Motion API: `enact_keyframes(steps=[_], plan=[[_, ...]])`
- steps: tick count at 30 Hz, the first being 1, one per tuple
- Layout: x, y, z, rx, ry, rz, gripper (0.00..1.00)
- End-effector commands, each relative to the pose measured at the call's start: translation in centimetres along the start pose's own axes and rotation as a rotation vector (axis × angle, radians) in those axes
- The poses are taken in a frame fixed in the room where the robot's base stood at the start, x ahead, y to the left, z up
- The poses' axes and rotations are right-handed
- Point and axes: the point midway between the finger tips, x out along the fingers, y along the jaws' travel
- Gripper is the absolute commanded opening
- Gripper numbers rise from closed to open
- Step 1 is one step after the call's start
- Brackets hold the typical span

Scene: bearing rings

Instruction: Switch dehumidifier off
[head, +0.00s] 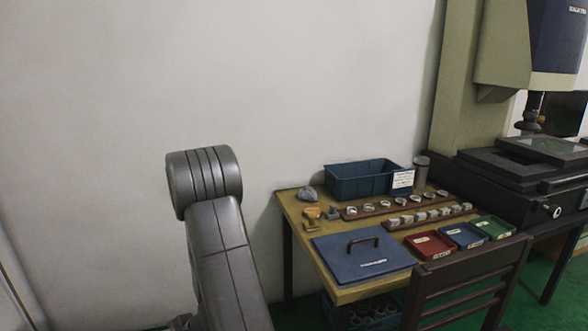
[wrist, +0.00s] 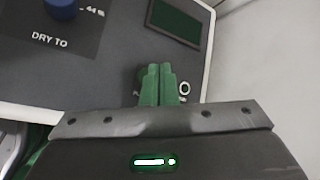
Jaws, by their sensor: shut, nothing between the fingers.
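The dehumidifier's dark control panel (wrist: 100,70) with a pale rim fills much of the wrist view. It bears a blue knob (wrist: 62,8) at the upper left, the words "DRY TO" below the knob, and a dark greenish display (wrist: 174,22) at the upper right. My gripper (wrist: 158,70) has its green fingers together and empty, over the panel below the display. A white letter like "O" shows just right of the fingers. They hide whatever is directly behind them; I cannot tell whether they touch the panel. The dehumidifier is not visible in the head view.
In the head view, a wooden table (head: 350,291) at the right holds a blue bin (head: 350,183), a blue lidded box (head: 345,255), rings and small trays. A dark chair (head: 465,285) stands before it, a large machine (head: 500,45) beyond. The wall at left is bare.

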Motion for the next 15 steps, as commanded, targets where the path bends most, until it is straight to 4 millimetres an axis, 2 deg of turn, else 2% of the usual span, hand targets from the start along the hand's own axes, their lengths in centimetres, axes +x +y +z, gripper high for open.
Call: enact_keyframes(steps=[15], plan=[[-3.6,-2.6,2.6,-0.002,0.0,-0.001,0.0]])
